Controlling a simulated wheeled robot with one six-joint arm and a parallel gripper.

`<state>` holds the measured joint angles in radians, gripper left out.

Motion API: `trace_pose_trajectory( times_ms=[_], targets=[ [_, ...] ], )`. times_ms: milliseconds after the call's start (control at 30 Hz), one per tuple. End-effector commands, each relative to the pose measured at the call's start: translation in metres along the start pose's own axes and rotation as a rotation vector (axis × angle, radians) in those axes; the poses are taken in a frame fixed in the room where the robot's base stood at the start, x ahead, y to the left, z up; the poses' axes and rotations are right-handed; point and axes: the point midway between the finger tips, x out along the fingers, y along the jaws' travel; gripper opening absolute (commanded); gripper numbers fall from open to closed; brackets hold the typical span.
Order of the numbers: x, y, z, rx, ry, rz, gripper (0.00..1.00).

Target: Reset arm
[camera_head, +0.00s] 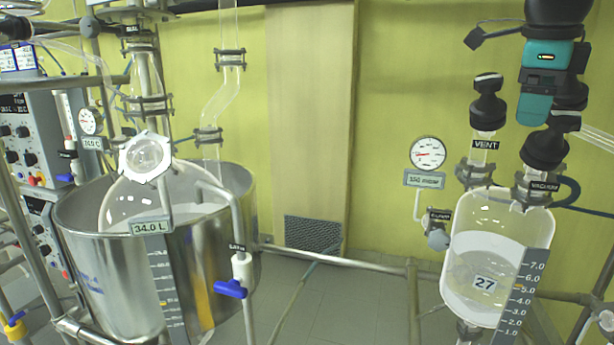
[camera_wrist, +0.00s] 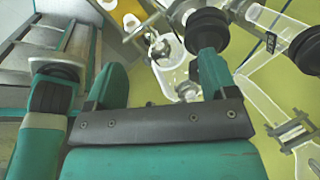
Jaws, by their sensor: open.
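My gripper (camera_wrist: 160,75) is open in the wrist view, with two teal fingers spread apart and nothing between them. In the head view my gripper (camera_head: 533,108) hangs at the upper right, above the right glass vessel (camera_head: 497,235). Black knobs stand below and beside it: one over the VENT label (camera_head: 488,105) and one over the VACUUM label (camera_head: 545,148). In the wrist view a black knob (camera_wrist: 208,27) shows just beyond the right fingertip; whether they touch I cannot tell.
A large steel vessel (camera_head: 95,265) with a glass flask and glass tubing stands at the left, with a blue-handled valve (camera_head: 231,289). A round gauge (camera_head: 427,153) is left of the right vessel. A metal rail (camera_head: 335,260) crosses below. The middle before the yellow wall is fairly open.

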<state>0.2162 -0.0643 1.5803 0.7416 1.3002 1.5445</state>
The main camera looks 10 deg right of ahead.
Motion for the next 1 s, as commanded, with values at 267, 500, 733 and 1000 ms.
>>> trace_pose_trajectory(
  times_ms=[267, 500, 733, 1000],
  targets=[
    [0.084, 0.169, 0.083, -1.749, -0.231, -0.015, 0.78],
    [0.108, 0.326, 0.073, -2.667, -0.675, -0.158, 0.78],
    [0.107, 0.382, 0.053, -2.929, -0.913, -0.272, 0.78],
    [0.107, 0.383, 0.052, -2.938, -0.922, -0.278, 0.78]
  ],
)
